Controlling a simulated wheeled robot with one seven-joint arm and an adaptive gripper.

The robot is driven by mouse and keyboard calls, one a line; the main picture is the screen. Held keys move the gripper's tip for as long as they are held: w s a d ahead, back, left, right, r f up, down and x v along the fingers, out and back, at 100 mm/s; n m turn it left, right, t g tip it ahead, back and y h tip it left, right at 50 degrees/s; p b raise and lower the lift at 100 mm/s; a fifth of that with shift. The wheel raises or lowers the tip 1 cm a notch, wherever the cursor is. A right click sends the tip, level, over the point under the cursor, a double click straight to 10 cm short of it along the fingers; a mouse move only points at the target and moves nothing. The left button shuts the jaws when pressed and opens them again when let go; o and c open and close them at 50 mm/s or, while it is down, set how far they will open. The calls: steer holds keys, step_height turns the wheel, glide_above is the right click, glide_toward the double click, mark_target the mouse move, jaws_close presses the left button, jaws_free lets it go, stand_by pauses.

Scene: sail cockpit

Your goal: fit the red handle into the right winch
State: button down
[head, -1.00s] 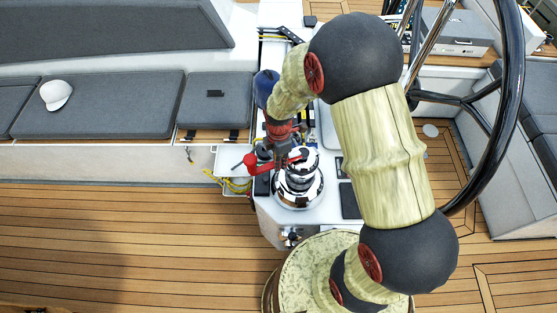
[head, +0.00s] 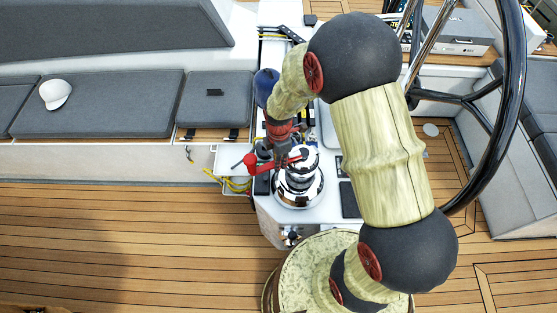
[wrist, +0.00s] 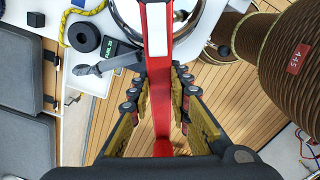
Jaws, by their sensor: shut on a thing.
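The red handle (head: 262,164) is held by my gripper (head: 279,158) just over the chrome winch (head: 299,184). In the wrist view the handle (wrist: 157,35) runs lengthwise between the two fingers of my gripper (wrist: 160,82), which are shut on it. Its far end reaches over the top of the winch (wrist: 125,14). In the head view that end lies across the winch's top, and the other end points left. Whether the handle sits in the winch socket cannot be told, as the handle itself covers the winch centre.
A black round knob (wrist: 84,37), a small display (wrist: 118,50) and a grey lever (wrist: 102,65) are close by the winch. Yellow rope (head: 238,186) lies to its left. A dark steering wheel (head: 515,90) stands at right. A white cap (head: 56,95) rests on the bench cushion.

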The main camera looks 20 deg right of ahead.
steer(key=shift+f, duration=0.15)
steer(key=c, duration=1.6)
jaws_free()
steer(key=shift+o, duration=1.1)
steer(key=shift+o, duration=1.4)
steer(key=shift+r+p, duration=2.75)
steer(key=shift+r, duration=1.8)
